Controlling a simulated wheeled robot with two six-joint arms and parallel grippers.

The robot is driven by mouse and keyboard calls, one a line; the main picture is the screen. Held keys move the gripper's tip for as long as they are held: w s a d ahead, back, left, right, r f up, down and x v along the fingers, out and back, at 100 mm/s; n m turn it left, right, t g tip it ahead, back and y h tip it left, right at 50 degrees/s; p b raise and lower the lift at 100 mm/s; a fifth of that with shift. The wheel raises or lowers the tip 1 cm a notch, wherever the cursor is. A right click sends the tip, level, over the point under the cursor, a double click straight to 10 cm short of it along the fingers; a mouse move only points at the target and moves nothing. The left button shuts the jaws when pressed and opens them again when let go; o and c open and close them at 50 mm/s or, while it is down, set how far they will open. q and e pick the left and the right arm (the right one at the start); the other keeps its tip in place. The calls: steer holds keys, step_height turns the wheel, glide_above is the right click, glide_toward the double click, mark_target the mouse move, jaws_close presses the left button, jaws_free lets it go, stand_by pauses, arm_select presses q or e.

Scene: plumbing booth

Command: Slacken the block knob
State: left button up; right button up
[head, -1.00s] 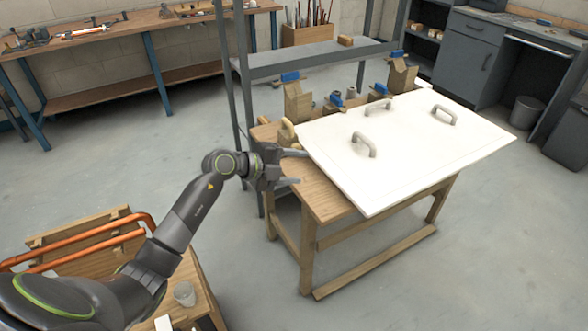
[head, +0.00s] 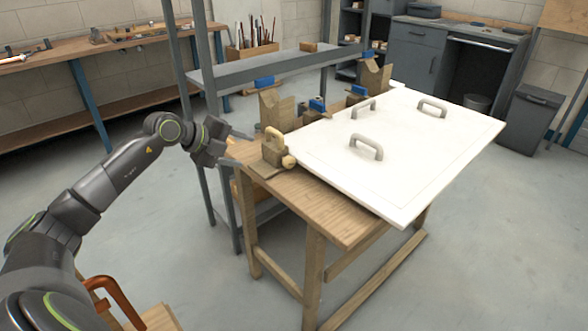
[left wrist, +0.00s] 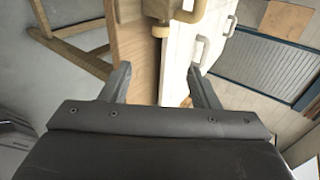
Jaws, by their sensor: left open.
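A wooden block (head: 272,152) stands on the left corner of the wooden workbench (head: 330,208), with a tan handle on top. A round pale knob (head: 289,161) sits low on its near right side. In the left wrist view, the knob (left wrist: 160,31) shows at the top, beyond the fingers and partly left of the white panel. My left gripper (head: 238,148) is open and empty, left of the block and apart from it. Its two fingers (left wrist: 161,85) are spread wide in the left wrist view. My right gripper is out of view.
A white panel (head: 400,190) with three grey handles covers much of the workbench. Wooden supports with blue clamps (head: 264,82) stand along its far side. A grey metal shelf (head: 270,68) rises behind.

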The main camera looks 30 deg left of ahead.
arm_select(q)
steer(key=b, duration=0.1)
glide_toward(284, 161)
steer(key=x, duration=0.8)
steer(key=shift+w+d+f, duration=0.15)
steer(key=shift+w+f, duration=0.05)
steer(key=shift+w, duration=0.1)
steer(key=shift+w+d+f, duration=0.3)
steer(key=shift+w+f, duration=0.15)
steer(key=shift+w, duration=0.1)
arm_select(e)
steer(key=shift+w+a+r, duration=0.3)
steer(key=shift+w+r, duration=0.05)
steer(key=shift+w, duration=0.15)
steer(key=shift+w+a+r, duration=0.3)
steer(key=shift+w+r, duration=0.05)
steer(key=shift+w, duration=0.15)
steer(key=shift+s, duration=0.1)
